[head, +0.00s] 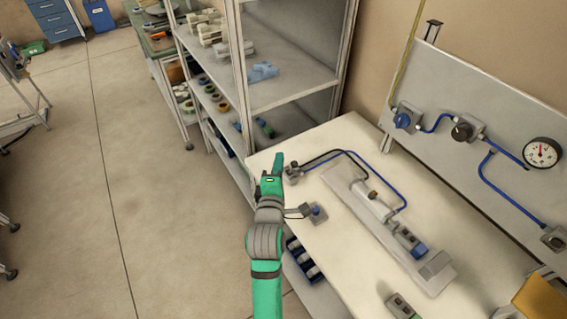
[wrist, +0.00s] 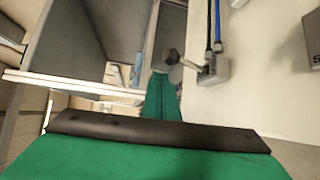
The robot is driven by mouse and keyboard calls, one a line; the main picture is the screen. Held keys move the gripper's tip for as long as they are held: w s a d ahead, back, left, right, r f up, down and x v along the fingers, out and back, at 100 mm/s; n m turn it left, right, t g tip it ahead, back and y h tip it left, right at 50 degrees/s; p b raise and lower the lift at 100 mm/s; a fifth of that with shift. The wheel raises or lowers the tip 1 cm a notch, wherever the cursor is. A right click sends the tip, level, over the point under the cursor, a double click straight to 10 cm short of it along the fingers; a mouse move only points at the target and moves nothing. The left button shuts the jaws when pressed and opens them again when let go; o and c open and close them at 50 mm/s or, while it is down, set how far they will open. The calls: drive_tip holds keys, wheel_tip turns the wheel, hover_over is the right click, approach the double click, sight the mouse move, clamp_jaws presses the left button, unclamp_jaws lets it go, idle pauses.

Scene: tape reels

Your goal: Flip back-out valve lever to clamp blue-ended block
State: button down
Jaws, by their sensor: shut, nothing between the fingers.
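The grey valve box (head: 293,173) sits at the table's near left corner, with a black and a blue hose running from it. In the wrist view the valve box (wrist: 213,70) has a lever with a dark round knob (wrist: 172,57) pointing left. My green gripper (head: 277,163) is shut and empty at the table's left edge, beside the valve. In the wrist view its fingertips (wrist: 161,78) are just below the knob; I cannot tell whether they touch. The blue-ended block (head: 410,241) lies on the long grey fixture (head: 343,188), near its right part.
A small grey box with a blue knob (head: 316,211) is on the table near my wrist. A sloped panel (head: 470,100) with valves and a gauge (head: 542,152) stands behind. Metal shelves (head: 290,92) are close to the left. A grey device (head: 401,306) lies at the front edge.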

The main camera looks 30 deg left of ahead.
drive_tip(key=a, duration=0.1)
drive_tip(key=s+a, duration=0.1)
drive_tip(key=a, duration=0.1)
drive_tip(key=shift+a+r, duration=0.1)
drive_tip(key=shift+a, duration=0.05)
drive_tip(key=f+v, duration=0.1)
drive_tip(key=v, duration=0.8)
drive_tip(key=shift+s+d+f, duration=0.2)
drive_tip(key=shift+d+f, duration=0.05)
drive_tip(key=shift+d, duration=0.1)
